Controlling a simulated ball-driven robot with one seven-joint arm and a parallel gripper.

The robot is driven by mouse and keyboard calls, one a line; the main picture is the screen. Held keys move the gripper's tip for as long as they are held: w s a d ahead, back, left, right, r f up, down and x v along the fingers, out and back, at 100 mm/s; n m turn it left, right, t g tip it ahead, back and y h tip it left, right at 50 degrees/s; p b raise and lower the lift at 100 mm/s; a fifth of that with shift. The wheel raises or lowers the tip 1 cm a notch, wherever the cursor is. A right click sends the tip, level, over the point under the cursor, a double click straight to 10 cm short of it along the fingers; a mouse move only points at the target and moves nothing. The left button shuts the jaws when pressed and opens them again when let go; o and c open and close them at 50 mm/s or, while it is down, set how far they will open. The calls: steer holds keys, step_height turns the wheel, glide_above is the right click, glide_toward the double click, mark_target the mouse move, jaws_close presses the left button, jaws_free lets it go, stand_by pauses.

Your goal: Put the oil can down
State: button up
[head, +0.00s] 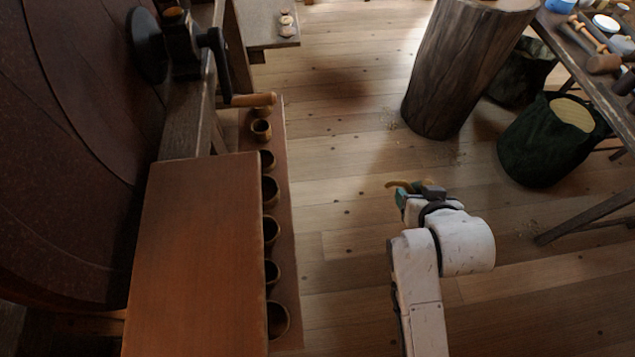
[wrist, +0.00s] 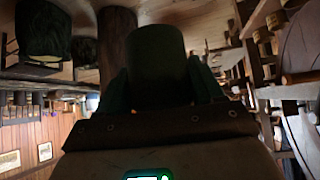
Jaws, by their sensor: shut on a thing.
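My gripper (head: 420,190) is shut on the oil can and holds it up over the open floor, right of the red-brown bench top. In the head view only a little of the oil can (head: 401,193) shows: a green part, with a thin brass-coloured piece reaching left. My wrist hides the rest. In the wrist view the oil can (wrist: 160,62) is a dark, rounded body between the two fingers. That view looks tilted over, and the can's lower details are too dark to tell.
The red-brown bench top (head: 195,250) is bare. A lower shelf (head: 287,190) beside it holds several small cups. A log stump (head: 455,75), a dark green sack (head: 540,150) and a cluttered worktable (head: 600,75) stand at the right. A small ledge (head: 262,32) holds small round pieces.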

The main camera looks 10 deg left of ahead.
steer(key=w+a+r+p, duration=0.1)
steer(key=a+r, duration=1.2)
steer(key=r, duration=0.4)
steer(key=s+a+r+p, duration=0.2)
steer(key=s+a+r, duration=0.7)
steer(key=a+r, duration=0.15)
steer(key=s+a+f, duration=0.1)
steer(key=a+f, duration=0.1)
steer(key=a, duration=0.2)
steer(key=s+a+f, duration=0.2)
steer(key=a+f, duration=0.1)
steer(key=a, duration=0.1)
steer(key=s+a+f, duration=0.2)
steer(key=a, duration=0.2)
steer(key=shift+s+a+f, duration=0.1)
steer(key=shift+f, duration=0.1)
steer(key=shift+s+a+f, duration=0.1)
steer(key=shift+a+f, duration=0.25)
steer(key=shift+f, duration=0.1)
steer(key=f, duration=0.1)
steer(key=f+p, duration=0.1)
steer(key=f, duration=0.1)
steer(key=shift+s+a+f+p, duration=0.15)
steer(key=shift+a+f+p, duration=0.15)
steer(key=shift+a+f, duration=0.05)
steer(key=shift+f, duration=0.15)
